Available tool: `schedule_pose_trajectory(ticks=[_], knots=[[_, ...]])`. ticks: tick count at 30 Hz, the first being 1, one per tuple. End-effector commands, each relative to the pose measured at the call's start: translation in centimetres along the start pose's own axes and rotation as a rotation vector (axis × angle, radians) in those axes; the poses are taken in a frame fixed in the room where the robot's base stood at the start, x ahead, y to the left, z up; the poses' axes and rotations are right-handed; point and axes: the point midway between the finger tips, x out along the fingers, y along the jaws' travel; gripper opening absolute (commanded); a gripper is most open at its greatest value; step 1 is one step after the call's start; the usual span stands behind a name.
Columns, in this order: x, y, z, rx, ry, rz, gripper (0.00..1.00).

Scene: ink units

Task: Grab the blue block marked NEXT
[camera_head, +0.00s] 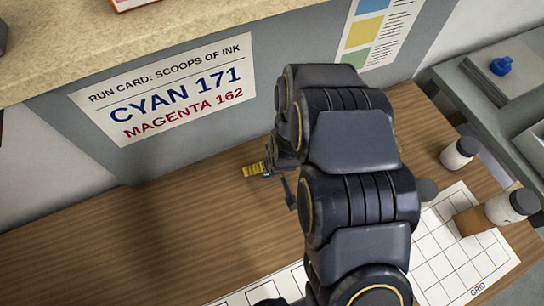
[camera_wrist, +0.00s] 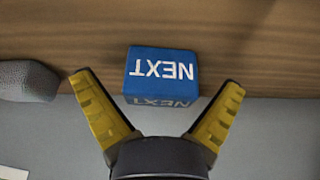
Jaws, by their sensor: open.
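The blue block (camera_wrist: 160,70) with white NEXT lettering, upside down in the wrist view, sits on the wooden surface near a grey area. My gripper (camera_wrist: 158,84) is open. Its yellow fingers stand apart, one on each side of the block, with visible gaps between them and it. No contact shows. In the head view, one yellow finger of my gripper (camera_head: 254,170) shows at the back of the wooden counter, below the run card. A tiny blue patch shows beside it. My arm hides most of the block there.
A grey rounded object (camera_wrist: 27,80) lies left of the block in the wrist view. A white grid sheet (camera_head: 425,267), white bottles with dark caps (camera_head: 459,153) and a brown block (camera_head: 470,221) are at right. The counter's left (camera_head: 120,250) is clear.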

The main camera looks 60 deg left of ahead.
Motion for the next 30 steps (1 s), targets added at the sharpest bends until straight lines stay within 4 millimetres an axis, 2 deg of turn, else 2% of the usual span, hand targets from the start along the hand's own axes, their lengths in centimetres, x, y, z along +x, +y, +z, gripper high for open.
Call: schedule_pose_trajectory(ticks=[7,8,9,11,12,13,25,30], knots=[[0.29,0.0,-0.04,-0.001,0.001,0.0,0.97],[0.29,0.0,-0.04,-0.001,0.001,0.0,0.89],[0.28,0.0,-0.05,-0.001,0.002,0.0,0.72],[0.28,0.0,-0.04,-0.001,0.001,0.0,0.47],[0.28,0.0,-0.05,-0.001,0.001,0.0,0.37],[0.28,0.01,-0.05,-0.001,0.002,0.0,0.33],[0.18,0.02,-0.12,-0.001,0.002,0.0,0.32],[-0.64,0.03,-0.55,-0.001,0.005,0.001,0.32]])
